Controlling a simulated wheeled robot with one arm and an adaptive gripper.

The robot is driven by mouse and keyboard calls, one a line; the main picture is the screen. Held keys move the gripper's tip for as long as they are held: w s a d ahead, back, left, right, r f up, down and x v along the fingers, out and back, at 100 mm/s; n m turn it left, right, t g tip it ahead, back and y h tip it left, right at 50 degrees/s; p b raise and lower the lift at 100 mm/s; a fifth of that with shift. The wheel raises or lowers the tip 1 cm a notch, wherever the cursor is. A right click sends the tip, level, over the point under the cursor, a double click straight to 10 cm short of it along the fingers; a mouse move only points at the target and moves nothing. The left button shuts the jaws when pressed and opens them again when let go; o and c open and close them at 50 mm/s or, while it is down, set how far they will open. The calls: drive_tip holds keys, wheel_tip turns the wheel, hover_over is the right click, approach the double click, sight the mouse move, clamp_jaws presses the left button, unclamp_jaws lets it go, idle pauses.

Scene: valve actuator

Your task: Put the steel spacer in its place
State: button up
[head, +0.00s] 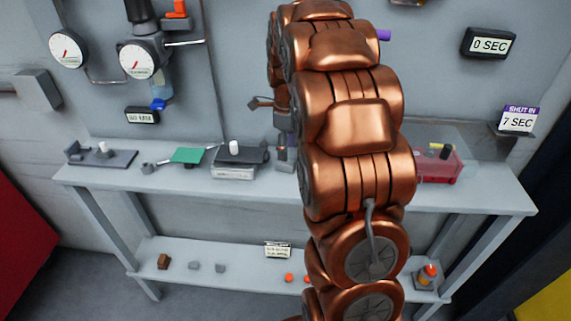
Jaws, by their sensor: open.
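I cannot tell for certain which part is the steel spacer. Two small grey pieces, the left one (194,265) and the right one (219,267), lie apart on the lower shelf. A small grey round part (148,168) lies on the bench top. My gripper (285,158) points down over the bench, just left of my copper arm, partly hidden by it. It is open, and I see nothing held in it. The spacer's place is not clear in this view.
The bench (460,194) also holds a grey fixture (100,157), a green piece (188,155) and a red box (438,168). Gauges (137,59) hang on the wall behind. A brown block (163,261) and an orange-topped bottle (428,272) are on the lower shelf.

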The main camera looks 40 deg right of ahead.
sight(285, 166)
drive_tip(key=shift+a+f+p, duration=0.2)
drive_tip(key=shift+f+p, duration=0.65)
drive_tip(key=shift+f, duration=1.45)
drive_tip(key=shift+c, duration=0.3)
clamp_jaws()
